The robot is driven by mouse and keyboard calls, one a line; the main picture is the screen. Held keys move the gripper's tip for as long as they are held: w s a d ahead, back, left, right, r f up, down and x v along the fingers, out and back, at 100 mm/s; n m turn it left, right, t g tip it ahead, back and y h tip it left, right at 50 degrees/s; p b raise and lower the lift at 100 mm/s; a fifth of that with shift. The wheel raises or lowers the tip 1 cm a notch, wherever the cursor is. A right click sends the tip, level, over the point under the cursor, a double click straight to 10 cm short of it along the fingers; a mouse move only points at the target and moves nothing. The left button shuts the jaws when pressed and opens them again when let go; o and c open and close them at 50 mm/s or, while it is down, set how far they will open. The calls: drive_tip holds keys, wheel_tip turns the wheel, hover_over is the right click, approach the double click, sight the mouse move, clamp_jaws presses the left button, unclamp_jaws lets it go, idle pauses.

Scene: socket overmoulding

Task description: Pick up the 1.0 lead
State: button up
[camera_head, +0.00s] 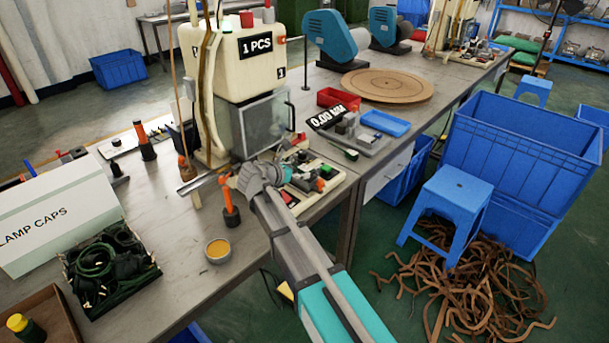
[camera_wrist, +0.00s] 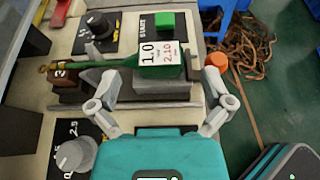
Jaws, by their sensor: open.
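The 1.0 lead is a green piece with a white label (camera_wrist: 161,56) reading "1.0" in black above a smaller red number. My gripper (camera_wrist: 160,88) is open, with one finger near each side of the lead and nothing held. I cannot tell whether the fingers touch it. In the head view my gripper (camera_head: 268,178) is over the panel by the machine and hides much of that spot.
The panel carries a black knob (camera_wrist: 98,24), a grey knob (camera_wrist: 76,154), a green start button (camera_wrist: 172,20) and an orange-red button (camera_wrist: 217,60). The cream machine (camera_head: 240,65) stands behind. An orange-handled tool (camera_head: 230,200) and a small round tin (camera_head: 218,250) are nearby.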

sight(307, 167)
drive_tip(key=shift+w+d, duration=0.1)
drive_tip(key=shift+w, duration=0.05)
drive_tip(key=shift+b+x, duration=0.95)
drive_tip(key=shift+x, duration=1.7)
drive_tip(key=c, duration=1.2)
drive_tip(key=shift+r, duration=0.1)
drive_tip(key=shift+c, duration=0.2)
drive_tip(key=shift+r, duration=0.15)
